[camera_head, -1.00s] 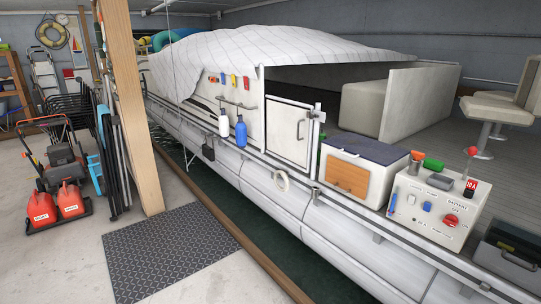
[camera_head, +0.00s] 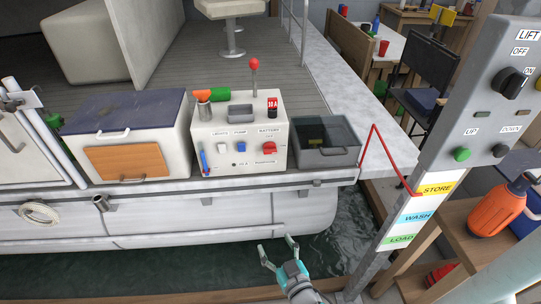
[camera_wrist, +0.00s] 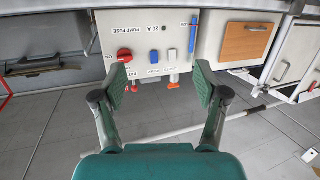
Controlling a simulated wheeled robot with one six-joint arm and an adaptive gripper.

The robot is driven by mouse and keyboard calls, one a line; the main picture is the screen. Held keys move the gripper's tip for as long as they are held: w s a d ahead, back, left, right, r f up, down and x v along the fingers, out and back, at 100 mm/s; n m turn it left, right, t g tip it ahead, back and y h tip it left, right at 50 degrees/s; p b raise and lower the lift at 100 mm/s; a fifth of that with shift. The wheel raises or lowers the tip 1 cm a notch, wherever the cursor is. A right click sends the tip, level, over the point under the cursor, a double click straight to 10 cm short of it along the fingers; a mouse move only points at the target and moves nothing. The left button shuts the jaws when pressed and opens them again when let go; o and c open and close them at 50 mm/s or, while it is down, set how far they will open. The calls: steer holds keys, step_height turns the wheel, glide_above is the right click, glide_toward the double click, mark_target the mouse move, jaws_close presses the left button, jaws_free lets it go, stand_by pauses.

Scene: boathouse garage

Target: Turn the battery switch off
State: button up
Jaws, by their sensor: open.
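The battery switch (camera_head: 269,147) is a red rotary knob at the right of a white control box's (camera_head: 235,160) front, under a BATTERY label. I cannot tell which position it points to. The red knob also shows in the wrist view (camera_wrist: 124,54), at the left of the box face, beyond my left finger. My gripper (camera_head: 278,246) is open and empty, below and in front of the box, over the water. In the wrist view its two green fingers (camera_wrist: 159,84) are spread wide, with a clear gap before the panel.
The box also has a blue switch (camera_head: 241,146), a white switch (camera_head: 222,147) and a red-topped lever (camera_head: 254,72). A grey bin (camera_head: 325,152) stands beside it on the right, a white locker (camera_head: 130,115) on the left. A lift post (camera_head: 462,120) rises at the right.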

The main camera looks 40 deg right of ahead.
steer(key=w+d+r+m+h, duration=0.2)
steer(key=w+d+r+h, duration=0.15)
steer(key=w+d, duration=0.45)
steer(key=m+h, duration=0.2)
glide_toward(270, 153)
steer(key=x, duration=0.9)
steer(key=shift+w+d+r, duration=0.1)
steer(key=shift+w+d, duration=0.1)
steer(key=shift+d, duration=0.05)
steer(key=shift+c, duration=0.3)
steer(key=c, duration=1.1)
